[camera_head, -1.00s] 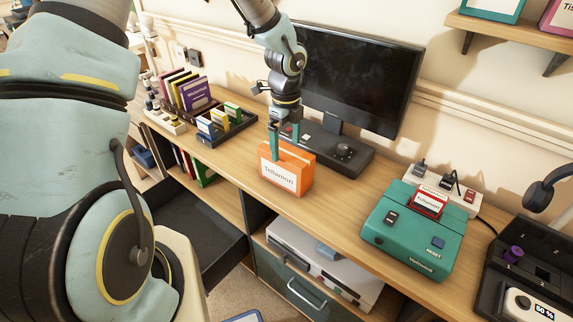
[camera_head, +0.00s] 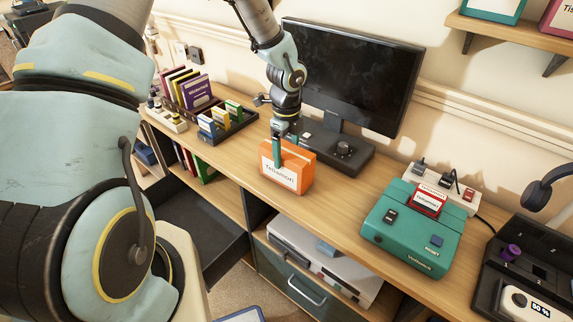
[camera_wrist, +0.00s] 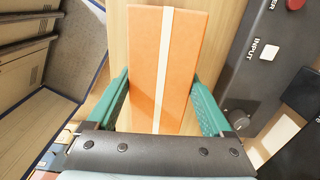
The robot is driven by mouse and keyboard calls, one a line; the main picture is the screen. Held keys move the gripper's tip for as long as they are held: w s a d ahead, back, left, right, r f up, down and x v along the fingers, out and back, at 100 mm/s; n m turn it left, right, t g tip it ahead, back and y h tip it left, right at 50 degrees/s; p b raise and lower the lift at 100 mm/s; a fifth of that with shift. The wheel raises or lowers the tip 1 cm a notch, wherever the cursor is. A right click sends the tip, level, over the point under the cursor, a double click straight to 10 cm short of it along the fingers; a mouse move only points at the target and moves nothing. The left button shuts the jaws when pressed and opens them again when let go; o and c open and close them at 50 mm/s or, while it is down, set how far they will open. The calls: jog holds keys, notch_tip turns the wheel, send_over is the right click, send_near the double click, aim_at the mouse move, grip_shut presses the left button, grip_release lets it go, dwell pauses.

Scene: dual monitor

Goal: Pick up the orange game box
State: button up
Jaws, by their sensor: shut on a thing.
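The orange game box (camera_head: 298,178) with a white "Tellamon" label stands upright on the wooden desk, in front of the black console below the monitor. My gripper (camera_head: 283,155) reaches down onto it from above, and its teal fingers are shut on the box. In the wrist view the orange box (camera_wrist: 180,60) with a pale central stripe lies between the two fingers of my gripper (camera_wrist: 160,98). The box appears to rest on the desk. The far finger is mostly hidden in the head view.
The black console (camera_head: 350,150) and monitor (camera_head: 350,80) stand close behind the box. A teal game machine (camera_head: 405,245) with a red cartridge is to the right. A black tray (camera_head: 235,128) of small boxes is to the left. Bare desk lies between box and machine.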

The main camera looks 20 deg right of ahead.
jog(key=c, duration=0.5)
jog(key=shift+o, duration=0.2)
jog(key=shift+r, duration=0.1)
